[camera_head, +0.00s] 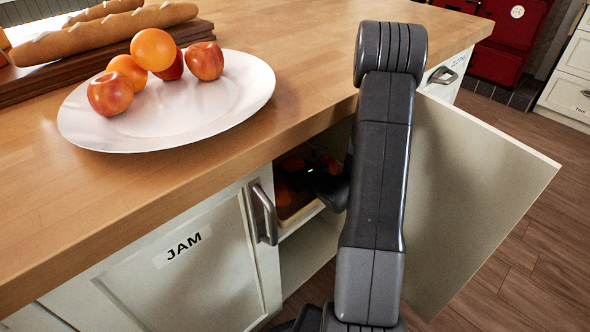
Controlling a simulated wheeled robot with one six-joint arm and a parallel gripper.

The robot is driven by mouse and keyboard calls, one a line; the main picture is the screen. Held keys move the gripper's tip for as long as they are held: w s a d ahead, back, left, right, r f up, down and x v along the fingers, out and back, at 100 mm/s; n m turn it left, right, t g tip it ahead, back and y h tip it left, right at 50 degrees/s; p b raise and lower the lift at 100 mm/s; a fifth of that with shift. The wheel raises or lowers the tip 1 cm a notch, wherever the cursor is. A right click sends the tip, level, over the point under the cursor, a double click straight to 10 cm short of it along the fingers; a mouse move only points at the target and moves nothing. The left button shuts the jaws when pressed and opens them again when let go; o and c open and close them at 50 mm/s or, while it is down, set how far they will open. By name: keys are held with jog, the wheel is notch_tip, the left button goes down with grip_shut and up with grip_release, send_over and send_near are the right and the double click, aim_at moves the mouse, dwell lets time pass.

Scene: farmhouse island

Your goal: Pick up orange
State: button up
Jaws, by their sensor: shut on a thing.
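My gripper (312,172) is inside the open cabinet under the worktop, dark and partly hidden by shadow and the cabinet front. It is shut on a round orange-coloured fruit, which looks like an orange; its fingertips are hard to make out. Orange-coloured fruit (284,194) shows beside the gripper in a shallow container (300,217) on the cabinet shelf. On the worktop, a white plate (185,128) holds an orange (154,49) on top of other fruit, a second orange (127,70), and several red-orange apples (109,94).
The cabinet door (470,190) stands open to the right of my arm. The closed JAM door (185,270) with its handle (265,213) is on the left. Baguettes (100,35) lie on a board at the back left. The worktop (290,75) right of the plate is clear.

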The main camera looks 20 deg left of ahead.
notch_tip(320, 180, up, 3)
jog(key=shift+f+p, duration=0.15)
jog(key=shift+p, duration=0.3)
jog(key=s+d, duration=1)
jog(key=d, duration=0.5)
